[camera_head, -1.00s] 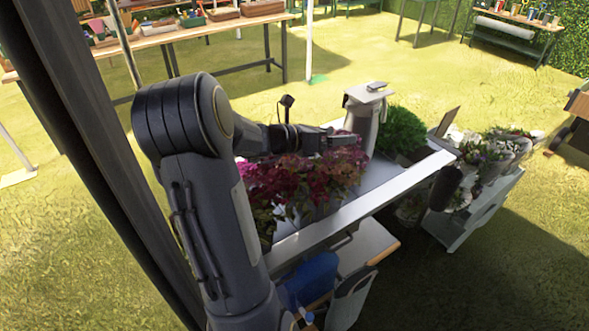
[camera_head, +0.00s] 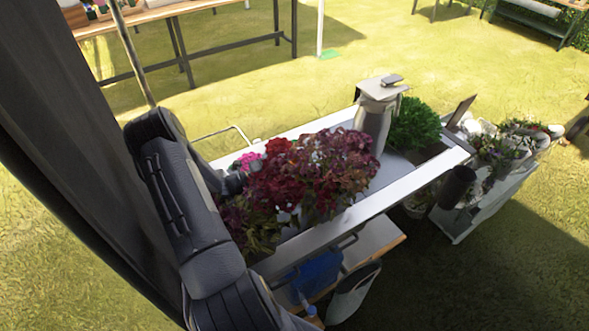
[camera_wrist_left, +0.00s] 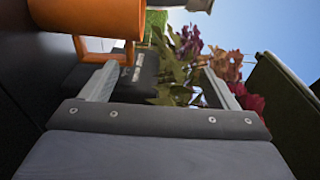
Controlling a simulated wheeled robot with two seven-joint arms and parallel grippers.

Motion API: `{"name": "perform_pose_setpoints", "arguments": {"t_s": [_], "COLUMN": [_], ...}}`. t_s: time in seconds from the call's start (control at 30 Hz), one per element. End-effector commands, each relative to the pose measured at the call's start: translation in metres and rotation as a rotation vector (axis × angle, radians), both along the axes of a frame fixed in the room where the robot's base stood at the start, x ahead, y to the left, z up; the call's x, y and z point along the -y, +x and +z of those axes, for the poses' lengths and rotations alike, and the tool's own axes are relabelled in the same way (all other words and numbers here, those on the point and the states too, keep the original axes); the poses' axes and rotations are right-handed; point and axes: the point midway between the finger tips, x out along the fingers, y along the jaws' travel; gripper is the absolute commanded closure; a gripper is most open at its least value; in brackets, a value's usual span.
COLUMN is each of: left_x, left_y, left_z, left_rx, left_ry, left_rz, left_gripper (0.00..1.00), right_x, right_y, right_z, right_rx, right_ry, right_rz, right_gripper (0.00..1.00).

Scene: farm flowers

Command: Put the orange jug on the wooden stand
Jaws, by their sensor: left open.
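The orange jug (camera_wrist_left: 82,15) shows at the upper left of the left wrist view, cut off by the top edge. Its square loop handle (camera_wrist_left: 92,48) comes down close to the tip of the left finger. My left gripper (camera_wrist_left: 160,78) is open, with its two fingers wide apart. I cannot tell whether the finger touches the handle. In the head view, red and pink flowers hide this gripper and the jug. I cannot make out the wooden stand in either view. My right gripper is not in view.
A dense flower clump (camera_head: 315,170) stands on the grey cart (camera_head: 400,205), right by my left arm. A pale tall canister (camera_head: 375,125) and a green plant (camera_head: 414,124) stand further right on it. Wooden tables (camera_head: 150,16) are on the grass behind.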

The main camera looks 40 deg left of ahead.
Motion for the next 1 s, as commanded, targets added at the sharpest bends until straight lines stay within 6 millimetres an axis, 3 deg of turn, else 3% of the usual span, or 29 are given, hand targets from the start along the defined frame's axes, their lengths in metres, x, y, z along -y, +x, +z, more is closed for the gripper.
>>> {"name": "perform_pose_setpoints", "arguments": {"t_s": [0.17, 0.4, 0.5, 1.0], "left_x": [0.001, 0.000, 0.005, 0.030], "left_y": [0.000, 0.000, 0.010, 0.068], "left_z": [-0.033, -0.083, -0.075, -0.075], "left_rx": [-0.001, 0.000, 0.003, 0.001], "left_ry": [-0.002, 0.002, 0.004, 0.004], "left_rz": [-0.001, -0.001, -0.004, -0.002], "left_gripper": [0.18, 0.18, 0.18, 0.18], "right_x": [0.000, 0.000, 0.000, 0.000], "right_y": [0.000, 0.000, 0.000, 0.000], "right_z": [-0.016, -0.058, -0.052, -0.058], "right_rx": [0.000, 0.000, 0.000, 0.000], "right_ry": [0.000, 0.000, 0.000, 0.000], "right_rz": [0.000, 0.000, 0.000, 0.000], "right_gripper": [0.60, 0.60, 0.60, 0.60]}}
